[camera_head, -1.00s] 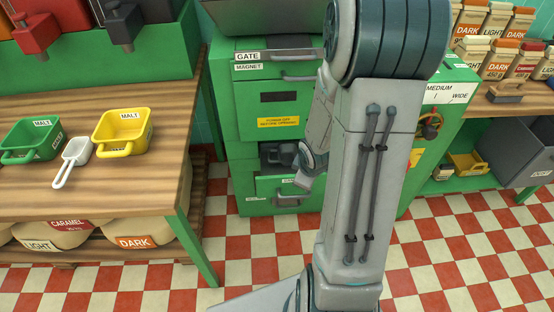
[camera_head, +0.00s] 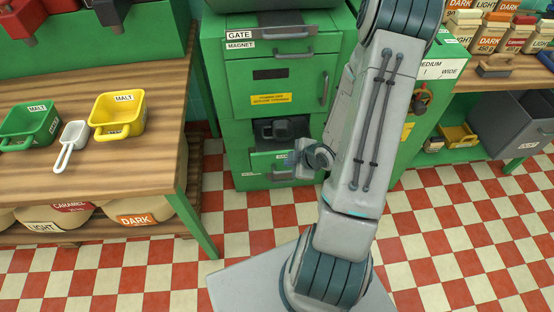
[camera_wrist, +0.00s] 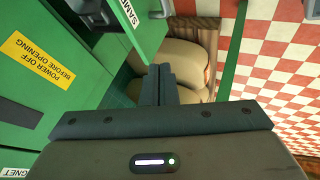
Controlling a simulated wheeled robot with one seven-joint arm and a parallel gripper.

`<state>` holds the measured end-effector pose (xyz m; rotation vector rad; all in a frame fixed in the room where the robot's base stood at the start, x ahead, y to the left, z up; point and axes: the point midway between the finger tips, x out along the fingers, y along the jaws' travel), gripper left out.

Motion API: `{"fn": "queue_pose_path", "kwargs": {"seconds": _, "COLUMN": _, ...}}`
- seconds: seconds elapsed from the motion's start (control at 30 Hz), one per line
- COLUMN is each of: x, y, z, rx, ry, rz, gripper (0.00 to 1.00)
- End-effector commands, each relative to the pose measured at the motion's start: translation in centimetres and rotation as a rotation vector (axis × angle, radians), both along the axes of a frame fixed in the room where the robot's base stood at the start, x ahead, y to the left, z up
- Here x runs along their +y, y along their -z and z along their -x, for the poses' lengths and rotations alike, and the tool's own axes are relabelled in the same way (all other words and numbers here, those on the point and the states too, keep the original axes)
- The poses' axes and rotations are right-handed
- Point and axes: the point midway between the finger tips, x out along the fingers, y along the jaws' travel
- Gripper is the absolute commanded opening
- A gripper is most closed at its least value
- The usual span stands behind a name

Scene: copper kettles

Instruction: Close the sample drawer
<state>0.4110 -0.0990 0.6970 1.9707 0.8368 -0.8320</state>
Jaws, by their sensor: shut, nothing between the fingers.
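The sample drawer (camera_head: 262,164) is low in the green cabinet, below a dark recess, and looks pulled out. Its front and dark pull handle (camera_head: 283,176) are partly covered by my wrist. In the wrist view the drawer front (camera_wrist: 132,40) shows at the top, turned sideways, with part of its label "SAMPLE" and a metal handle (camera_wrist: 160,10). My gripper (camera_wrist: 160,72) is shut and empty, its fingertips close to the drawer front; I cannot tell whether they touch. In the head view my gripper (camera_head: 289,160) is small and partly hidden at the drawer.
The green cabinet (camera_head: 235,100) has a closed upper door with a yellow warning label. A wooden bench (camera_head: 130,170) with scoops stands left, sacks (camera_head: 145,216) beneath it. A shelf with bags and a grey bin (camera_head: 508,122) is on the right. The checkered floor in front is clear.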

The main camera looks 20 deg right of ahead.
Motion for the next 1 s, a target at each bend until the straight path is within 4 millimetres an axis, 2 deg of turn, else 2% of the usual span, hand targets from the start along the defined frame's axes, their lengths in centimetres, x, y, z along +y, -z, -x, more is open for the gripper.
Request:
{"fn": "queue_pose_path", "kwargs": {"seconds": 0.03, "x": 0.0, "y": 0.6, "z": -0.2, "rx": -0.004, "ry": -0.001, "rz": 0.000, "gripper": 0.00}}
{"fn": "queue_pose_path", "kwargs": {"seconds": 0.7, "x": 0.2, "y": 2.2, "z": -0.7, "rx": 0.006, "ry": 0.002, "rz": 0.023, "gripper": 0.00}}
{"fn": "queue_pose_path", "kwargs": {"seconds": 1.0, "x": 1.7, "y": 6.7, "z": -3.7, "rx": 0.010, "ry": -0.001, "rz": 0.019, "gripper": 0.00}}
